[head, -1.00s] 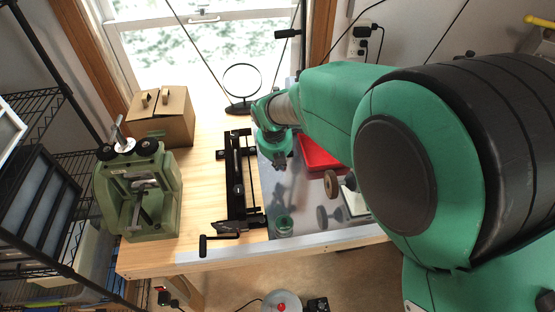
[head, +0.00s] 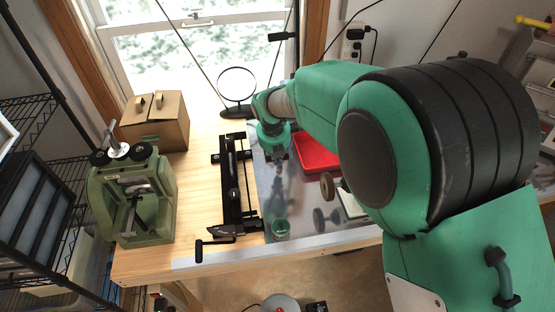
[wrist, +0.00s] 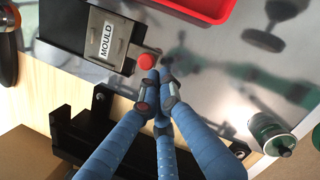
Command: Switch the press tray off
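In the wrist view a black box with a white MOULD label (wrist: 108,38) lies on the metal sheet. A metal tab with a round red knob (wrist: 147,61) sticks out from its side. My gripper (wrist: 157,85) has blue fingers drawn together, tips just below the red knob; I cannot tell whether they touch it. Nothing shows between them. In the head view my gripper (head: 279,160) points down over the metal sheet, left of the red tray (head: 318,153). I cannot make out the MOULD box in the head view.
A black rail fixture (head: 236,190) lies left of my gripper, a green jar (head: 280,229) in front, and a brown disc (head: 327,186) to the right. A green press machine (head: 133,195), a cardboard box (head: 157,125) and a ring stand (head: 237,92) stand farther left and back.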

